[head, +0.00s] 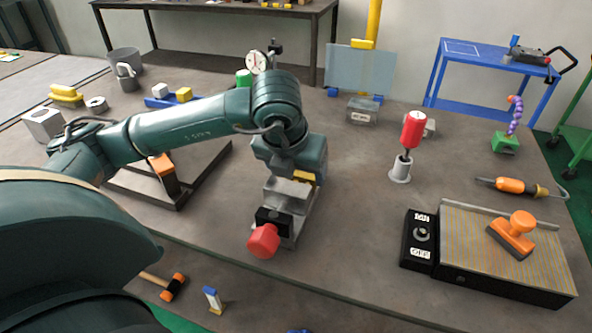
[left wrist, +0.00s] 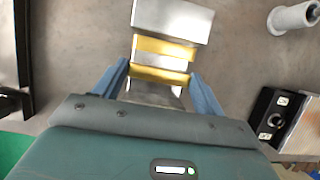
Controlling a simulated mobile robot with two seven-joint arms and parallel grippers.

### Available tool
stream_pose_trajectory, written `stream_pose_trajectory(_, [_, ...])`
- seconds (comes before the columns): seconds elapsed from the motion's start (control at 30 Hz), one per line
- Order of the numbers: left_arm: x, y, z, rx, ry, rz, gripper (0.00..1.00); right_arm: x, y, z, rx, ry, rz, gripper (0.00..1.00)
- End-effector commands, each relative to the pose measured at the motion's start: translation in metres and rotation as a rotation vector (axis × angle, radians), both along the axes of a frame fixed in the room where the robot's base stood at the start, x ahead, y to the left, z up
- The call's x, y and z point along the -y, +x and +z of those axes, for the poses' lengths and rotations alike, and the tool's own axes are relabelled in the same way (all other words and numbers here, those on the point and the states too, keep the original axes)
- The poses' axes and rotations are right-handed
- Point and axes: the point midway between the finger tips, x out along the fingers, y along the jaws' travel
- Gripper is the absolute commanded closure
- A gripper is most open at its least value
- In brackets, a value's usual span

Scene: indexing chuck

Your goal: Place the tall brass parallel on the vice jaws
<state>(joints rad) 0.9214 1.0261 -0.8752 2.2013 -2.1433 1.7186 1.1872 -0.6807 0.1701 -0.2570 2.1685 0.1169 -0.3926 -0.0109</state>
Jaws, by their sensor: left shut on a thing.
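The silver vice (head: 283,222) with a red handle (head: 263,240) stands on the bench below my left wrist in the head view. In the left wrist view my left gripper (left wrist: 160,70) has its blue fingers over the vice (left wrist: 172,18). It is shut on a brass bar (left wrist: 160,75), taken as the tall brass parallel, which spans between the fingers. A second brass strip (left wrist: 165,47) lies farther up, parallel to it, with silver between them. Brass also shows by the vice in the head view (head: 307,177). Whether the held bar touches the jaws cannot be told. My right gripper is not in view.
Bare bench separates the vice from the holder.

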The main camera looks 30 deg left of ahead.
Motion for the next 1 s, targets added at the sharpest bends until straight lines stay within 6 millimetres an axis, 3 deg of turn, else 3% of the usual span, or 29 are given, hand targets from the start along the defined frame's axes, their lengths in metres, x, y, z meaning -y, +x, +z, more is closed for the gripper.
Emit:
stream_pose_trajectory(0.4, [0.0, 0.001, -0.009, 0.003, -0.001, 0.001, 0.59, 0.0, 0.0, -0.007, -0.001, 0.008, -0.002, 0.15])
stream_pose_trajectory(0.43, [0.0, 0.0, -0.008, 0.002, 0.0, 0.001, 0.27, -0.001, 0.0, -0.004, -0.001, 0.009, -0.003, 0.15])
stream_pose_trajectory(0.67, [0.0, 0.0, -0.007, 0.001, 0.0, 0.001, 0.08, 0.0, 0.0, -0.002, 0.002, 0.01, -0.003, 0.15])
stream_pose_trajectory(1.0, [0.0, 0.0, -0.002, 0.002, 0.0, 0.001, 0.08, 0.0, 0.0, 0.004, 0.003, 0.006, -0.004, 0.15])
